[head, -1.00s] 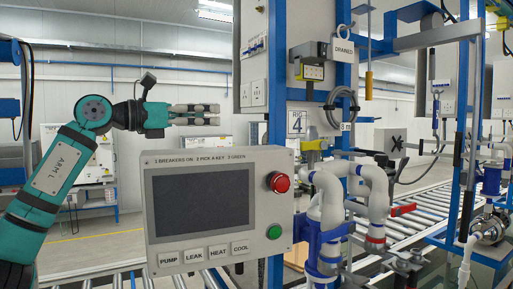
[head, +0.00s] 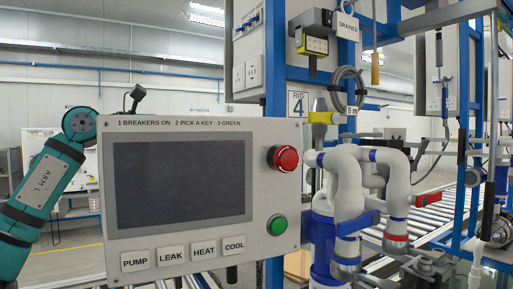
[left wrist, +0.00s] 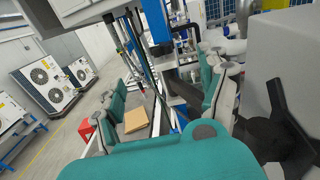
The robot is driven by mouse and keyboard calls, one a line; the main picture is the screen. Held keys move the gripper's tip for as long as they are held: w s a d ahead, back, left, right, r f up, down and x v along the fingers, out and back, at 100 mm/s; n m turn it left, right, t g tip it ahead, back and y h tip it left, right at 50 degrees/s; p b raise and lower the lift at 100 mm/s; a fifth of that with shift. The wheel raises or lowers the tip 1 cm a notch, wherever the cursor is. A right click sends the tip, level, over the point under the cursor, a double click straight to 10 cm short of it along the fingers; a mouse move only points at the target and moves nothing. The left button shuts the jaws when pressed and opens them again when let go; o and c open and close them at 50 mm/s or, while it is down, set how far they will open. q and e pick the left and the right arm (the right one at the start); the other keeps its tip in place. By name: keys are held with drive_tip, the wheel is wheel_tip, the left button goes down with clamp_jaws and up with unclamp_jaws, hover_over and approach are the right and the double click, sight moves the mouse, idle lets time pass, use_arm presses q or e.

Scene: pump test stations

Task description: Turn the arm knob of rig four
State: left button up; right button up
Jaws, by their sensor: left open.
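The rig four panel (head: 123,215) stands close in front in the head view, with a dark screen, a red button (head: 283,158) and a green button (head: 277,225). A "RIG 4" sign (head: 298,103) hangs behind it. In the left wrist view, a black lobed knob (left wrist: 285,125) projects from a grey box (left wrist: 285,72) at the right. My left gripper (left wrist: 165,85) is open and empty there, with the knob beside its right finger, outside the jaws. I cannot tell whether they touch. The panel hides this gripper in the head view. My right gripper is not in view.
White pipes (head: 347,180) with blue and red fittings stand right of the panel. A blue frame (head: 275,60) rises behind it, and a roller conveyor (head: 435,208) runs at the right. In the left wrist view, a cardboard piece (left wrist: 136,119) lies beyond the left finger.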

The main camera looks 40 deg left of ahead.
use_arm(q)
drive_tip(key=p+x, duration=0.2)
drive_tip(key=x, duration=0.3)
drive_tip(key=p+x, duration=0.3)
drive_tip(key=x, duration=0.3)
drive_tip(key=f+p+x, duration=0.1)
drive_tip(key=p+x, duration=0.1)
drive_tip(key=x, duration=0.3)
drive_tip(key=shift+w+d+f+p, duration=0.1)
drive_tip(key=shift+w+d+p, duration=0.05)
drive_tip(key=shift+p, duration=0.15)
drive_tip(key=shift+w+d+f, duration=0.1)
drive_tip(key=shift+w+f, duration=0.05)
drive_tip(key=shift+w, duration=0.4)
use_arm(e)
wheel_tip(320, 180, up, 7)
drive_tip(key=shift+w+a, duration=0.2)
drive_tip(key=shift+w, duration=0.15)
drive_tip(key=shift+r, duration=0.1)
